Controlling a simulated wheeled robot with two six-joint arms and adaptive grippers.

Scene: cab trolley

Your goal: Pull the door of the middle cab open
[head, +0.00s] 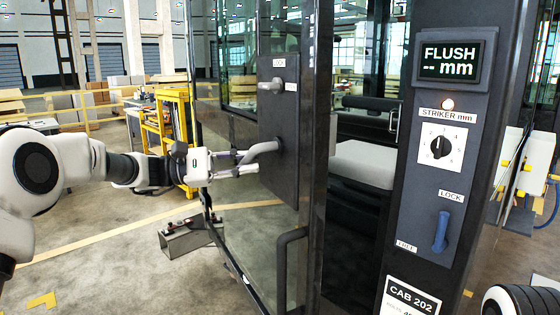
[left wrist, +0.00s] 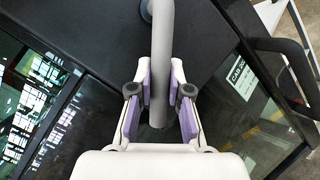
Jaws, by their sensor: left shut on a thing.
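The middle cab's door (head: 232,215) is a dark-framed glass panel, standing apart from the cab's right post with a wide gap showing the interior. Its grey bar handle (head: 264,149) sticks out from a dark plate (head: 283,185) on the door. My left gripper (head: 243,163) is shut on this handle. In the left wrist view the handle (left wrist: 162,50) runs between the two fingers of my left gripper (left wrist: 161,85). A small lock knob (head: 270,86) sits above the handle. My right gripper is not in view.
The post (head: 420,180) carries a display reading "FLUSH -- mm" (head: 450,60), a striker dial (head: 440,147) and a blue lock lever (head: 440,232). A seat (head: 362,163) shows inside the cab. A metal step (head: 188,236) and yellow cart (head: 172,125) stand left of the door.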

